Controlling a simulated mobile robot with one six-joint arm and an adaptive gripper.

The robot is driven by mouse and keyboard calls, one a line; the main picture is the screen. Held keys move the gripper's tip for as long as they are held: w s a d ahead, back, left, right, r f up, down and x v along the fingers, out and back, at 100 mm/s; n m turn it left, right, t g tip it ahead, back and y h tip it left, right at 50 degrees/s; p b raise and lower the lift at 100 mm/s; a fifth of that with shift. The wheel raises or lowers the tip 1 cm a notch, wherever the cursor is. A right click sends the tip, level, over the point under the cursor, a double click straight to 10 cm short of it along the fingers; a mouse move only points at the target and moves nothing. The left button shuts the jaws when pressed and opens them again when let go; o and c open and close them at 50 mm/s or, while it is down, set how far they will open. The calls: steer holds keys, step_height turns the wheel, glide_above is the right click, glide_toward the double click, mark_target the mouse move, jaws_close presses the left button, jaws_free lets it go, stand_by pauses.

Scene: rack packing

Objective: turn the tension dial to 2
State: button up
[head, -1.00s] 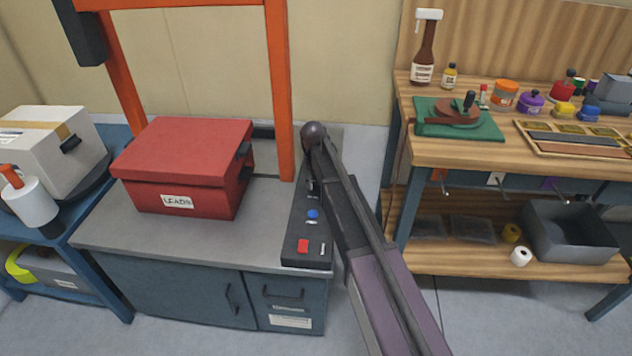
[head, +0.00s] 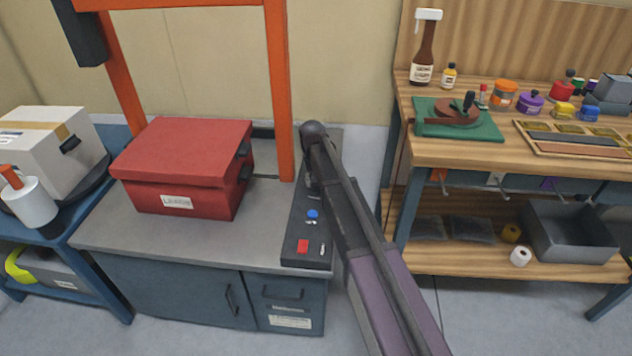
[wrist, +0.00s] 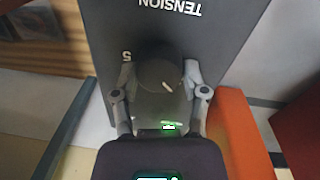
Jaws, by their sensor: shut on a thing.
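The tension dial (wrist: 158,68) is a dark round knob on the black control panel (wrist: 90,22), below the word TENSION, which reads upside down in the wrist view. A short white mark shows on the knob's lower right. A numeral 5 is printed to the left of the knob; other numerals are hidden or too dim to read. My gripper (wrist: 160,80) is shut on the dial, one finger on each side of it. In the head view my arm covers the dial and the gripper.
The panel carries a blue button (head: 313,214) and a red switch (head: 303,246). An orange frame post (head: 280,95) stands close beside my arm. A red box (head: 185,165) labelled LEADS sits to the left. A wooden workbench (head: 480,156) stands to the right.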

steer(key=o, duration=1.1)
steer(key=shift+o, duration=0.2)
steer(key=shift+n, duration=0.5)
steer(key=n, duration=0.7)
steer(key=shift+n, duration=0.4)
steer(key=shift+a+r+p, duration=0.1)
steer(key=shift+r+p, duration=0.25)
steer(key=shift+p, duration=0.05)
step_height(320, 180, up, 13)
steer(key=p, duration=1.3)
steer(key=s+d+r+m+p, duration=0.3)
steer(key=s+d+m, duration=0.1)
steer(key=s+d, duration=0.5)
steer(key=s+d+r+m+p, duration=0.3)
steer(key=s+d, duration=0.7)
steer(key=shift+r+m+y, duration=0.2)
steer(key=shift+m+y, duration=0.1)
steer(key=shift+m, duration=0.1)
